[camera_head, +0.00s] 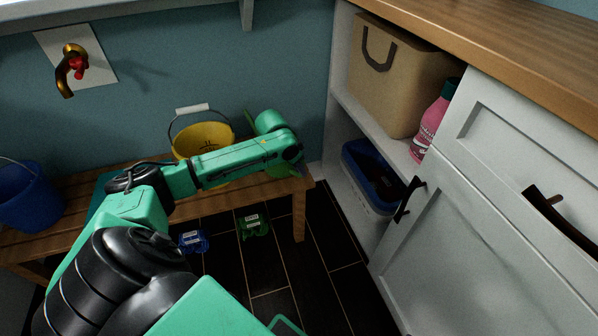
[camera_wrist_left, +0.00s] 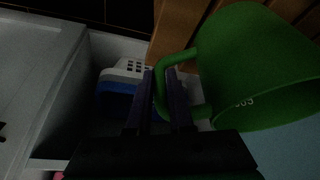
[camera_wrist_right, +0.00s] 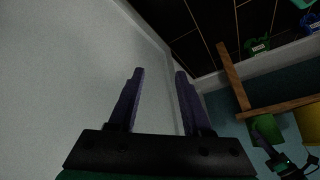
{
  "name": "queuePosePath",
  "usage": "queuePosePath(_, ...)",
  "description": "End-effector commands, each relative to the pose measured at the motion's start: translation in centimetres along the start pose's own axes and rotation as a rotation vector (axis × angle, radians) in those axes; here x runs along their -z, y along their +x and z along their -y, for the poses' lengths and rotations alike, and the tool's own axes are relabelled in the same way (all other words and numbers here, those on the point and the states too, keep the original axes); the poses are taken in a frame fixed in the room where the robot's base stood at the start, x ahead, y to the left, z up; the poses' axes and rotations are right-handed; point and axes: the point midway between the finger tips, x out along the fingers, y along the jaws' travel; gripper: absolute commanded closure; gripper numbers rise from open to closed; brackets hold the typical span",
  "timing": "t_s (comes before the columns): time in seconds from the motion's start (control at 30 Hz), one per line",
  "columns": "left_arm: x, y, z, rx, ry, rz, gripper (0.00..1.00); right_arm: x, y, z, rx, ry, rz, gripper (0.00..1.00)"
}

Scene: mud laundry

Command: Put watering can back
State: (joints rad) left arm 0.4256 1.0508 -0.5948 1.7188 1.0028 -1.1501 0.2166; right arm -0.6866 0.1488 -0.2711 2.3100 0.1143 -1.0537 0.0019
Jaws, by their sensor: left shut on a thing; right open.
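The green watering can (camera_wrist_left: 245,65) shows large in the left wrist view, tilted, with its handle between my left fingers. My left gripper (camera_wrist_left: 161,74) is shut on that handle. In the head view, part of the green can (camera_head: 268,119) shows behind my left arm, near the right end of the wooden bench (camera_head: 80,190). My left fingers are mostly hidden there, and I cannot tell whether the can touches the bench. The can also shows in the right wrist view (camera_wrist_right: 267,127). My right gripper (camera_wrist_right: 160,73) is open and empty, beside a pale surface.
A yellow bucket (camera_head: 203,137) stands on the bench left of the can, and a blue bucket (camera_head: 27,195) at the far left. Green (camera_head: 254,225) and blue (camera_head: 193,241) items lie on the dark floor. Shelves with a basket (camera_head: 400,85) and a pink bottle (camera_head: 431,125) stand right.

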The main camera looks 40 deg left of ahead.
Motion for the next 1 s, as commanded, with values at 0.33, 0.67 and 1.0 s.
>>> queuePosePath(0.33, -0.1, 0.0, 0.0, -0.001, -0.002, 0.003, 0.51, 0.1, -0.1, -0.1, -0.002, 0.000, 0.002, 0.51)
queuePosePath(0.67, 0.0, -0.1, 0.0, 0.000, -0.002, 0.002, 0.51, 0.1, -0.1, 0.0, -0.001, 0.000, 0.000, 0.51)
queuePosePath(1.0, 0.1, -4.2, 0.1, 0.002, -0.001, 0.004, 0.51, -0.7, -4.6, -2.3, -0.078, 0.018, 0.189, 0.51)
